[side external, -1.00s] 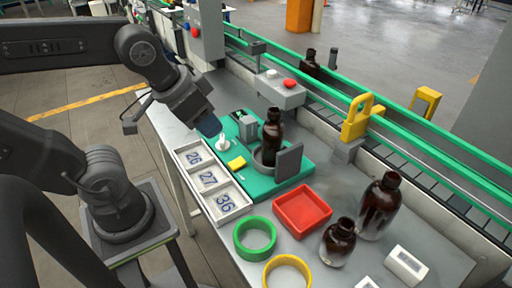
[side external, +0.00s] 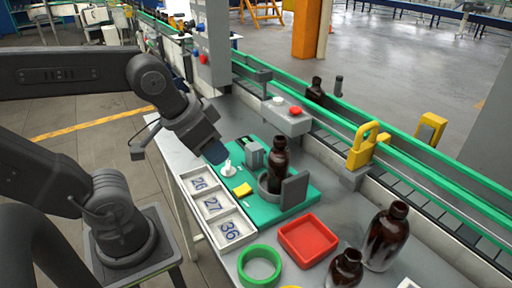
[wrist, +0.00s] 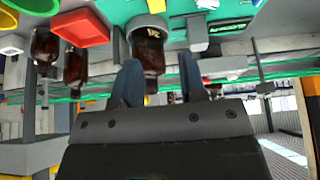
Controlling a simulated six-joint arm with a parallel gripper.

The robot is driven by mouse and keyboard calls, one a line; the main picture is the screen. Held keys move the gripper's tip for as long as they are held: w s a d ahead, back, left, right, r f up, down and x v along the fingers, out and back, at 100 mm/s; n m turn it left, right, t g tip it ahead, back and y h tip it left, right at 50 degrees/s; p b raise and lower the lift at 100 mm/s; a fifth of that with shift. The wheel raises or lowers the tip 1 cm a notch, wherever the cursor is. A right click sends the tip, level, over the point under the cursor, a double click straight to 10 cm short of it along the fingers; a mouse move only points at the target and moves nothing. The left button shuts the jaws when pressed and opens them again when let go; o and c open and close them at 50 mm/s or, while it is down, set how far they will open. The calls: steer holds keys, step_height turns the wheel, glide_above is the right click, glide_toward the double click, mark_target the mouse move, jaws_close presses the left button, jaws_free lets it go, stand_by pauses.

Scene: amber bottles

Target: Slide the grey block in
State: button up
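A grey block (side external: 254,155) stands on the green fixture plate (side external: 302,199), just behind and left of a dark amber bottle (side external: 279,158). The bottle stands upright in a grey round holder, with a grey upright plate (side external: 294,189) at its right. What looks like the same block shows in the wrist view (wrist: 197,32), beyond my fingers. My gripper (side external: 216,152) is above the plate's left end, near a small white nozzle-like part (side external: 229,169); it appears apart from the block. In the wrist view my gripper (wrist: 158,80) has its two fingers spread, with nothing held.
A white tray marked 26, 27, 36 (side external: 229,214) lies left of the plate. A yellow block (side external: 242,189) sits on the plate. A red tray (side external: 307,262), a green ring (side external: 259,248) and two bottles (side external: 387,237) are in front. A green-railed conveyor (side external: 430,179) runs behind.

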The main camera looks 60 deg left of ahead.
mark_target(254, 156)
steer(key=shift+c, duration=0.4)
steer(key=shift+w+a, duration=0.1)
steer(key=shift+a, duration=0.05)
steer(key=shift+c, duration=0.8)
steer(key=w+a+g, duration=0.1)
steer(key=a, duration=0.1)
steer(key=w+a+h, duration=0.1)
steer(key=w+a, duration=0.1)
steer(key=w+a+g+h, duration=0.1)
steer(key=w+a, duration=0.1)
steer(key=shift+w+a+g, duration=0.25)
steer(key=shift+a+g, duration=0.05)
steer(key=shift+a, duration=0.1)
jaws_close()
steer(key=w+a+m+t+h, duration=0.15)
steer(key=w+a+h, duration=0.25)
steer(key=a, duration=0.8)
steer(key=x, duration=1)
steer(key=shift+s+d+f, duration=0.1)
steer(key=shift+s+f, duration=0.1)
steer(key=d, duration=0.2)
steer(key=shift+d+r, duration=0.15)
steer(key=shift+d, duration=0.75)
